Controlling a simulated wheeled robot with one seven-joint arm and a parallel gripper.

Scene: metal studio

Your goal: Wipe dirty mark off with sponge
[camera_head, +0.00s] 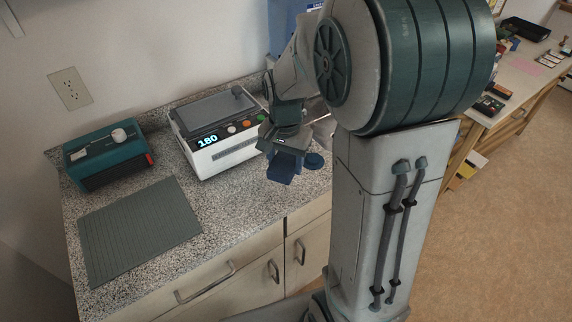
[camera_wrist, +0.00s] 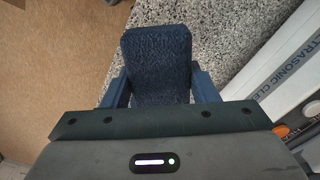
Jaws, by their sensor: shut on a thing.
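My gripper (camera_head: 286,160) is shut on a dark blue sponge. In the wrist view the sponge (camera_wrist: 158,62) sits between the two blue fingers of the gripper (camera_wrist: 160,85) and sticks out past them. The sponge is over the front edge of the speckled counter (camera_wrist: 232,35), with brown floor to its left in that view. In the head view the gripper is just right of a white ultrasonic cleaner (camera_head: 225,153). I cannot tell whether the sponge touches the counter. No dirty mark can be made out; my arm hides part of the counter.
A green box-shaped device (camera_head: 108,155) stands at the counter's left back. A ribbed grey-green mat (camera_head: 138,228) lies in front of it. Drawers with handles (camera_head: 205,283) are below. A cluttered wooden table (camera_head: 520,75) is far right.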

